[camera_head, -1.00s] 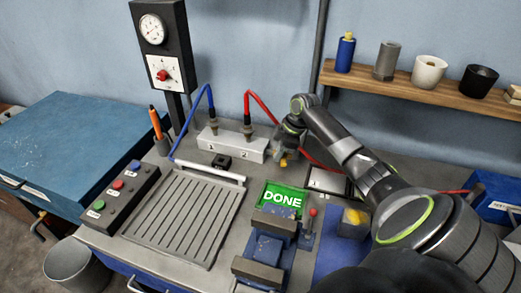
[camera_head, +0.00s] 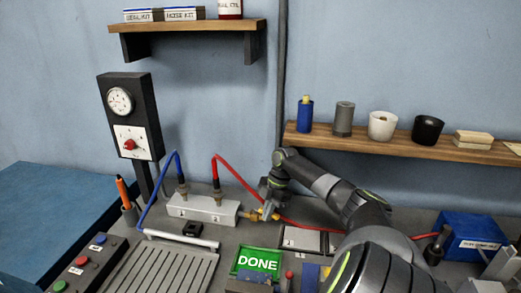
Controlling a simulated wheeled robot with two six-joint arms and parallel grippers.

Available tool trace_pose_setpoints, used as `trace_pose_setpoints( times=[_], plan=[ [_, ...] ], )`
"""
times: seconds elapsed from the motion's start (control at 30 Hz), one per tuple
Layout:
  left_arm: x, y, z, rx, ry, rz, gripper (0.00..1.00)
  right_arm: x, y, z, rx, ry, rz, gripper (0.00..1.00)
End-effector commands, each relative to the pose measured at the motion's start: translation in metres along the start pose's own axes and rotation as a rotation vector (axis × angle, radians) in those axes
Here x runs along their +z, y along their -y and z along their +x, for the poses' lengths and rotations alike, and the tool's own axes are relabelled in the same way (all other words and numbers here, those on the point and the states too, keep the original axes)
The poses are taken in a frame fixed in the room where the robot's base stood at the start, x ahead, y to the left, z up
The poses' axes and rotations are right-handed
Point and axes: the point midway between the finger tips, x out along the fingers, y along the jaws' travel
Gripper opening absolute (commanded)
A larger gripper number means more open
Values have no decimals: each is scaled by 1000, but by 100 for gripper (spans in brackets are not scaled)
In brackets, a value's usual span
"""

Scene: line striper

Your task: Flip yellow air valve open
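The yellow air valve (camera_head: 256,215) shows as a small brass-yellow piece at the right end of the grey block marked 1 and 2 (camera_head: 205,208). My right gripper (camera_head: 270,208) is at the valve's right side, pointing down, very close to it. Whether they touch cannot be told. Its fingers are small and dark, partly mixed with the yellow piece, so their opening is unclear. The valve's handle position is too small to read. My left gripper is not in view.
A blue hose (camera_head: 150,205) and a red hose (camera_head: 238,178) rise from the block. A gauge post (camera_head: 130,115) stands left. A green DONE sign (camera_head: 258,262) is in front. A wooden shelf (camera_head: 400,148) with cups runs behind my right arm.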

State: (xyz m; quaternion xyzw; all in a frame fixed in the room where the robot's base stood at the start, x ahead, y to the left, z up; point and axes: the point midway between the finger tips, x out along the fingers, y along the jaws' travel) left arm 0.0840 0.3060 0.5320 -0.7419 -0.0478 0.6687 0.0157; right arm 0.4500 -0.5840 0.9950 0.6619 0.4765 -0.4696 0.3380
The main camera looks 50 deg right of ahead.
Motion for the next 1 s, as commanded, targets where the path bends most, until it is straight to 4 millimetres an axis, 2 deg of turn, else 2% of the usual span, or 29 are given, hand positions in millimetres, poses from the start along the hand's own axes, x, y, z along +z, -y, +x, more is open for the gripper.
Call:
trace_pose_setpoints(
  times=[0.37, 1.0],
  plan=[
    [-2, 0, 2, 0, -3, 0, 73, 10, -2, -3, 0, 2, 2, 0],
    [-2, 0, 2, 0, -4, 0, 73, 10, -2, -3, 0, 2, 1, 0]
  ],
)
